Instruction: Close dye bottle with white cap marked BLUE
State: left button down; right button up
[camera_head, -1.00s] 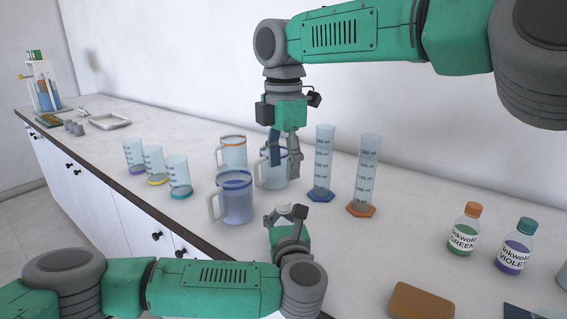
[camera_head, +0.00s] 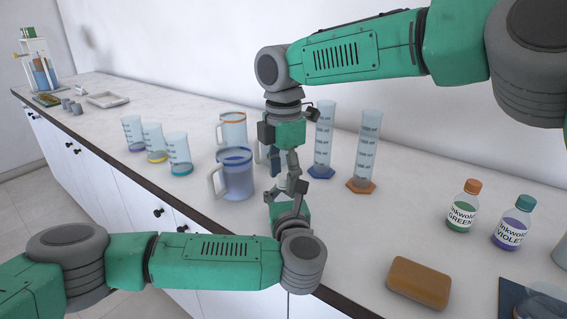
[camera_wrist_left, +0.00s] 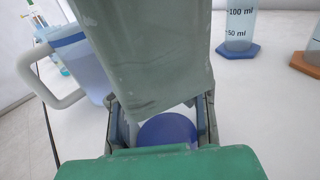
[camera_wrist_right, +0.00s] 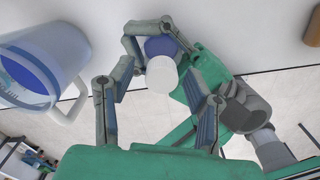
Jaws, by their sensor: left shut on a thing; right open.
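My left gripper (camera_head: 289,196) is shut on the dye bottle, low over the counter. In the right wrist view the dye bottle (camera_wrist_right: 160,46) shows blue, with a white cap (camera_wrist_right: 161,75) at its end facing my right gripper. In the left wrist view a round blue part of the bottle (camera_wrist_left: 167,130) shows between the left fingers. My right gripper (camera_head: 284,163) points down just above the left one. Its open fingers lie on either side of the white cap in its wrist view; contact cannot be told. The BLUE marking is not visible.
A blue-rimmed jug (camera_head: 236,178) stands just left of the grippers, and an orange-rimmed jug (camera_head: 232,130) behind it. Two measuring cylinders (camera_head: 324,140) (camera_head: 367,150) stand to the right. GREEN (camera_head: 462,208) and VIOLET (camera_head: 513,230) bottles and a brown block (camera_head: 419,281) are farther right.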

grip_shut()
jog(key=m, duration=0.9)
pick_arm(q)
jog(key=shift+d, duration=0.1)
pick_arm(e)
jog(key=m, duration=0.4)
jog(key=shift+m, duration=0.4)
pick_arm(q)
jog(key=shift+s, duration=0.1)
pick_arm(e)
jog(key=m, duration=0.5)
jog(key=shift+w+a, duration=0.1)
